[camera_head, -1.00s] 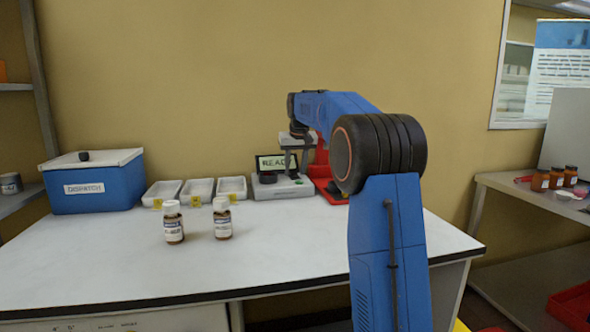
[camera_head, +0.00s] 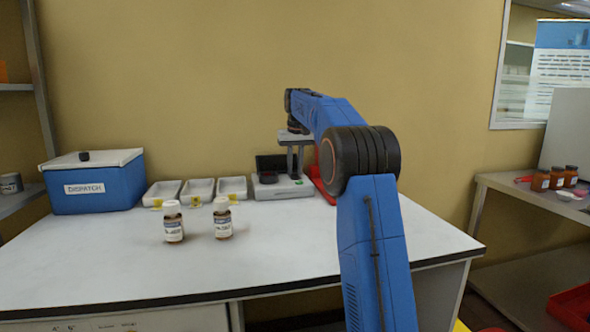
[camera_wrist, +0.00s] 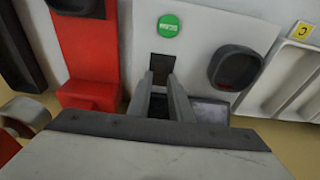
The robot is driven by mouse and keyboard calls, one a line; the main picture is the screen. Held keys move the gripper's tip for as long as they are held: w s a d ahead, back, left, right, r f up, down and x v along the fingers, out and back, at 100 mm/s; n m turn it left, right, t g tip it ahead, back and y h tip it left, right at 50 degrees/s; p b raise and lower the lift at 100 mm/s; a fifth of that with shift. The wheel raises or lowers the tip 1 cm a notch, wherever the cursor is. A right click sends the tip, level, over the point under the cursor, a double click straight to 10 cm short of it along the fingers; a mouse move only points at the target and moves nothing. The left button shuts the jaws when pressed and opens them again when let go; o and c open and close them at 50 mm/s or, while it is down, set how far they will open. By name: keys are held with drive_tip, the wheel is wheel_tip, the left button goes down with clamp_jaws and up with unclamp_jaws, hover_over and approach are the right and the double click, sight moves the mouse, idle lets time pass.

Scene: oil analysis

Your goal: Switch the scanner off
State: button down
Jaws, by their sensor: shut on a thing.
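The scanner (camera_head: 290,191) is a light grey unit at the back of the bench. My gripper (camera_head: 296,168) points down over the scanner's right part. In the wrist view, my gripper (camera_wrist: 161,80) has its fingertips at a small dark rectangular switch (camera_wrist: 162,62) on the scanner's top and is shut on it; the fingers partly hide it. A round green button (camera_wrist: 168,26) lies just beyond. A dark round cup-like holder (camera_wrist: 235,68) is to the right, and the dark screen (camera_wrist: 209,110) is beside the fingers.
Two labelled bottles, one at left (camera_head: 173,222) and one at right (camera_head: 222,218), stand on the bench. The front of the bench is clear.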

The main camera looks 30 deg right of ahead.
sight(296, 175)
drive_tip(key=shift+w+g, duration=0.1)
drive_tip(key=shift+g, duration=0.2)
drive_tip(key=c, duration=1.6)
unclamp_jaws()
drive_tip(key=r, duration=0.4)
drive_tip(key=s+r, duration=0.1)
drive_tip(key=r, duration=0.7)
drive_tip(key=shift+s+a, duration=0.15)
drive_tip(key=shift+s, duration=0.1)
